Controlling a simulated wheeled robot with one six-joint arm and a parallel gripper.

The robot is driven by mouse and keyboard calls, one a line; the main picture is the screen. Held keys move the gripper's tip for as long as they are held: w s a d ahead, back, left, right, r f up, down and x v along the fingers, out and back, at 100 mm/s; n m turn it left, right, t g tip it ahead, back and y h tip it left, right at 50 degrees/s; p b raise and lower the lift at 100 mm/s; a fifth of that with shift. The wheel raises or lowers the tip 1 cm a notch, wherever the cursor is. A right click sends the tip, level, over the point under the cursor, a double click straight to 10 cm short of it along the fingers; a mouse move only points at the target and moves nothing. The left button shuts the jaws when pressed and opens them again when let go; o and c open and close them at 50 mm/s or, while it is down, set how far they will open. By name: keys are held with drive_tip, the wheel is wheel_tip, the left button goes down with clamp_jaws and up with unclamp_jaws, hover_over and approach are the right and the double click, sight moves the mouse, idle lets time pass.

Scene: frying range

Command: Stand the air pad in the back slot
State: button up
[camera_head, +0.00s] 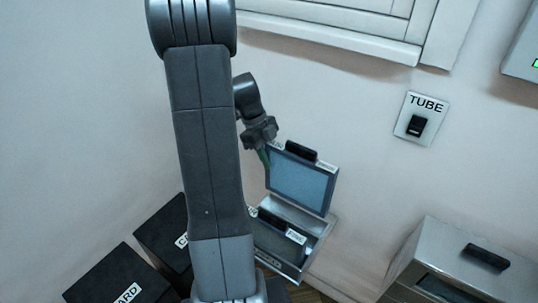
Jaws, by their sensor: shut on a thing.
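The air pad (300,184) looks to be the upright framed panel with a pale blue face, a black handle on top and small labels too small to read. It is above the back part of a metal box (318,226); whether its lower edge is inside the back slot I cannot tell. My gripper (264,157) is at the pad's upper left edge and is shut on it, its fingers partly hidden. A second piece with a black handle (281,223) and a pale label sits in the front part of the box. My arm hides the box's left side.
Two black bins stand at lower left, one (122,277) labelled with letters ending in ARD, the other (167,238) partly behind my arm. A metal cabinet (455,262) with a black handle stands at right. A TUBE switch (417,124) is on the wall, below a framed panel (360,38).

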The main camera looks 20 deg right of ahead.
drive_tip(key=shift+f+b, duration=1.95)
drive_tip(key=shift+f, duration=2)
drive_tip(key=shift+f+b, duration=2.3)
drive_tip(key=shift+f, duration=0.2)
drive_tip(key=shift+f+b, duration=1.2)
drive_tip(key=shift+f, duration=0.1)
drive_tip(key=o, duration=1.1)
drive_tip(key=shift+o, duration=0.2)
approach(269, 185)
drive_tip(key=w, duration=0.1)
drive_tip(key=w+f+p, duration=0.1)
drive_tip(key=shift+w+a, duration=0.2)
drive_tip(key=shift+w, duration=0.2)
drive_tip(key=shift+f, duration=0.1)
